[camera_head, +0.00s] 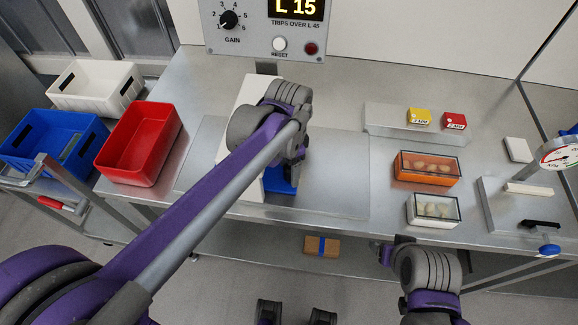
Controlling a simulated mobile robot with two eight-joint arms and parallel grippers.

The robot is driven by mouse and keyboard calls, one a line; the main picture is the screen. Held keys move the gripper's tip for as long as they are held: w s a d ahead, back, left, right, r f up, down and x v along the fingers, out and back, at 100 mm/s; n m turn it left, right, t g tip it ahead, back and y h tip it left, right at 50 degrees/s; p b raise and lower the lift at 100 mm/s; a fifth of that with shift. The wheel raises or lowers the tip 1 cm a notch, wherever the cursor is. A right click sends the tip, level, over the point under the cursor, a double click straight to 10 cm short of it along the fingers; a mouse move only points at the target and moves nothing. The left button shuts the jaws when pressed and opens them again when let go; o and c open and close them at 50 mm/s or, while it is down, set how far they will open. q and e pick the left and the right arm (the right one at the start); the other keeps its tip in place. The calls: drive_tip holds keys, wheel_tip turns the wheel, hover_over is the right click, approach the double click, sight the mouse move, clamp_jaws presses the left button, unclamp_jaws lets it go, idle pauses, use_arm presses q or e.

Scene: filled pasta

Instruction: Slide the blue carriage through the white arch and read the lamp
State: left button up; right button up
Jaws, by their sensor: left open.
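The white arch (246,92) stands on a grey plate on the bench, mostly covered by my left arm. The blue carriage (279,181) shows at the arch's near right side, under my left gripper (296,172). That gripper is open; its fingers are largely hidden by its wrist, and I cannot tell if it touches the carriage. The panel display (296,8) reads L 15, above "TRIPS OVER L 45". The lamp (311,48) is dark red and looks unlit. My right gripper (383,253) is low in front of the bench, apart from everything; its fingers are unclear.
A red bin (139,145), blue crate (30,152) and white crate (95,85) stand at the left. A brown box (321,246) lies below.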

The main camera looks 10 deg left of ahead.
use_arm(q)
wheel_tip(320, 180, up, 11)
drive_tip(key=shift+f+p, duration=0.1)
drive_tip(key=shift+p, duration=0.3)
